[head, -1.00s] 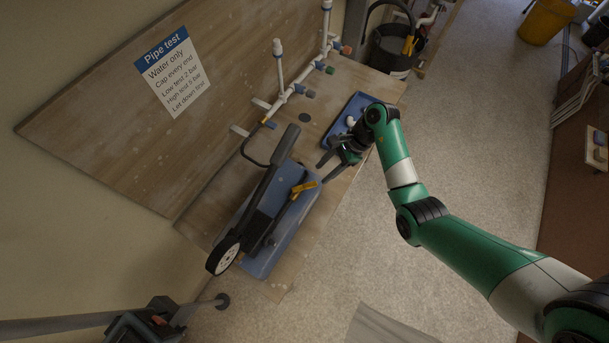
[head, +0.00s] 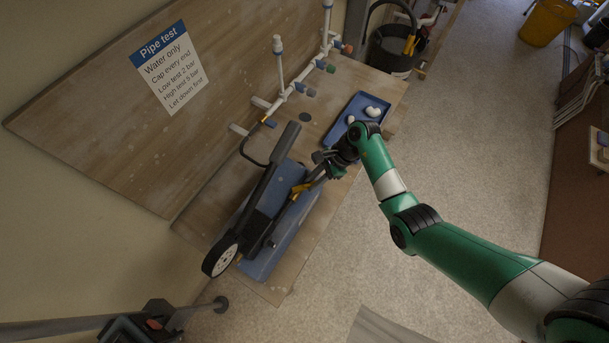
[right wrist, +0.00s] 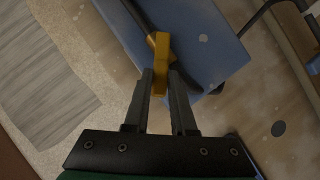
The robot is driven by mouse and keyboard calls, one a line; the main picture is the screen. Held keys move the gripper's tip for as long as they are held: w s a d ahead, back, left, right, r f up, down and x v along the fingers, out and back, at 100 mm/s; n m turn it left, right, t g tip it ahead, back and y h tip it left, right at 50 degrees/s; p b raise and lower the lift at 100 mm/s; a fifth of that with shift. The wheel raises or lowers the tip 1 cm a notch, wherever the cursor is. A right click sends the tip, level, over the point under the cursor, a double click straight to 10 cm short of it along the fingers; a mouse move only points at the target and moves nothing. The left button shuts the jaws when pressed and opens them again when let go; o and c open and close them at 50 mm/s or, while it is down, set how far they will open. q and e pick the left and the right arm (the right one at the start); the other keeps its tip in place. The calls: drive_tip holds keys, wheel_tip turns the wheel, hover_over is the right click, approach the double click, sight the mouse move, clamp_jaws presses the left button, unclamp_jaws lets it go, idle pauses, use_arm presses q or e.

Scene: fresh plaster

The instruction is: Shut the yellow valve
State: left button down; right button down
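The yellow valve (head: 300,189) is a small lever on the side of a dark pump with a long handle (head: 283,152). The pump stands on a blue tank (head: 273,258). My right gripper (head: 316,183) reaches the valve from the right. In the right wrist view the yellow lever (right wrist: 160,62) runs down between the two black fingertips of my right gripper (right wrist: 161,80). The fingers straddle the lever's end, with what looks like a narrow gap at the sides. Part of the lever is hidden by the fingers in the head view.
A blue tray (head: 345,116) with white fittings lies behind my right arm on the bench. White pipework (head: 285,95) with coloured caps stands along the backboard. A black hose (head: 255,153) joins pump and pipework. A dark bucket (head: 390,52) stands farther back.

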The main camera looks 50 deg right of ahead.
drive_tip(key=shift+r, duration=0.1)
drive_tip(key=m+p, duration=0.1)
drive_tip(key=s+m+p, duration=0.1)
drive_tip(key=shift+a+t+h+p, duration=0.35)
drive_tip(key=shift+t+h, duration=0.05)
drive_tip(key=m, duration=0.2)
drive_tip(key=s+a+m+t+h, duration=0.1)
drive_tip(key=m, duration=0.1)
drive_tip(key=a+m+t+h, duration=0.1)
drive_tip(key=m, duration=0.1)
drive_tip(key=shift+s, duration=0.25)
drive_tip(key=c, duration=0.8)
unclamp_jaws()
